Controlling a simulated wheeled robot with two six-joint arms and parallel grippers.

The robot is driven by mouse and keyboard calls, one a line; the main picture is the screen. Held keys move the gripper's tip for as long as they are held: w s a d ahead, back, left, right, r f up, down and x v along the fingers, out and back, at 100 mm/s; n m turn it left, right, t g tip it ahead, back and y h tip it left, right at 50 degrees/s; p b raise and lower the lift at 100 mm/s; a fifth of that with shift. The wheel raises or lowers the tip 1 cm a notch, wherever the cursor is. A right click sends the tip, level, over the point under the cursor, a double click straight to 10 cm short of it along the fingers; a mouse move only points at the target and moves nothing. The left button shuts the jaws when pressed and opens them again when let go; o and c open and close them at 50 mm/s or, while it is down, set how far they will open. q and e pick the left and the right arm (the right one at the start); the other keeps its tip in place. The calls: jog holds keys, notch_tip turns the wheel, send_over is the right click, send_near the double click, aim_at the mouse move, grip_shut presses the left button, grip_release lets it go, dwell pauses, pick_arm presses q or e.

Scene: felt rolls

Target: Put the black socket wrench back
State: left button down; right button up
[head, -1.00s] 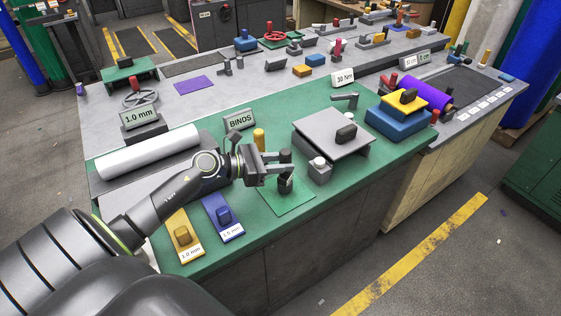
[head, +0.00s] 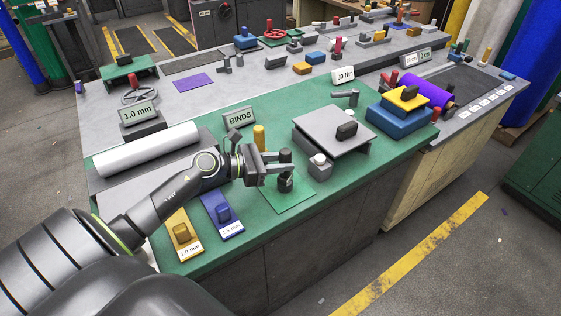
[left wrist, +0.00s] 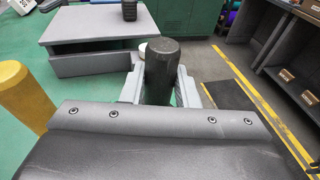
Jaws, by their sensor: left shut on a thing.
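The black socket wrench (head: 285,156) is a short dark upright cylinder above a dark wider base over the bright green square (head: 301,197) on the bench. My left gripper (head: 284,170) is shut on it, with one finger on each side. In the left wrist view the dark cylinder (left wrist: 162,68) stands upright between the two light grey fingers (left wrist: 160,90). Its lower part is hidden by the gripper, and I cannot tell whether it touches the green square. My right gripper is not in view.
A grey plate stand (head: 325,135) with a black knob is just right of the gripper. A yellow post (head: 259,137) stands behind it. Yellow (head: 183,238) and blue (head: 222,217) gauge plates lie in front. A white roll (head: 148,151) lies to the left.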

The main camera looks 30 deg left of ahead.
pick_arm(q)
jog(key=shift+f, duration=0.15)
jog(key=c, duration=1)
grip_release()
jog(key=shift+c, duration=0.2)
jog(key=p+v, duration=0.1)
jog(key=v, duration=1.6)
jog(key=shift+s, duration=0.25)
jog(key=shift+a+f, duration=0.1)
